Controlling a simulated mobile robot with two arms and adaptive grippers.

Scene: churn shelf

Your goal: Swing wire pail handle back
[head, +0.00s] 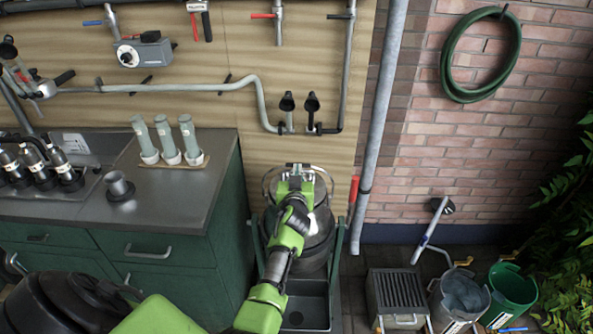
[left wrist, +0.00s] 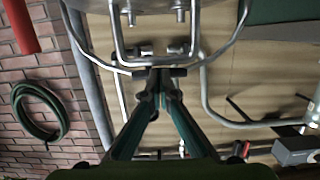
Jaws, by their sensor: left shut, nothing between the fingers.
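A dark, round metal vessel (head: 318,240) sits in a green stand below the board wall. A thin wire handle (head: 268,182) arcs around its top; my left arm hides much of the vessel. My left gripper (head: 297,168) is over the vessel's top, at the far part of the arc. In the left wrist view its fingertips (left wrist: 160,74) are together with nothing held. The curved wire (left wrist: 222,48) passes close to the tips there; I cannot tell whether they touch. A pale metal rim (left wrist: 150,5) shows at the top of that view. My right gripper is not in view.
A grey counter (head: 215,185) with a rack of pale bottles (head: 165,138) stands at left. A pipe (head: 378,110) and a red lever (head: 353,190) are right of the vessel. A grated box (head: 396,290), grey bucket (head: 460,297) and green bucket (head: 515,288) stand at lower right.

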